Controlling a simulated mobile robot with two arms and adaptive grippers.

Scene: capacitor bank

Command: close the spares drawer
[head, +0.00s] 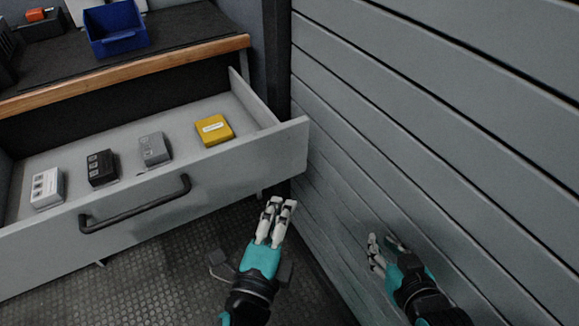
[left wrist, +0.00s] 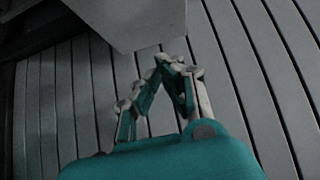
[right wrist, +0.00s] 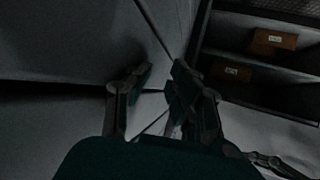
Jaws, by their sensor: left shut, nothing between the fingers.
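The spares drawer (head: 225,168) is grey and stands pulled out from under the wooden-edged bench. Its front carries a dark bar handle (head: 135,205). My left gripper (head: 279,203) is shut and empty, low by the right end of the drawer front, off to the right of the handle. In the left wrist view a pale panel corner (left wrist: 130,20), likely the drawer front, is just beyond the fingertips; I cannot tell if they touch. My right gripper (head: 381,241) is further right beside the slatted wall, with its fingers apart and nothing between them.
In the drawer lie a white box (head: 46,188), a black box (head: 101,168), a grey box (head: 154,149) and a yellow box (head: 213,130). A blue bin (head: 115,30) stands on the bench (head: 170,62). The slatted grey wall (head: 450,110) bounds the right side closely.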

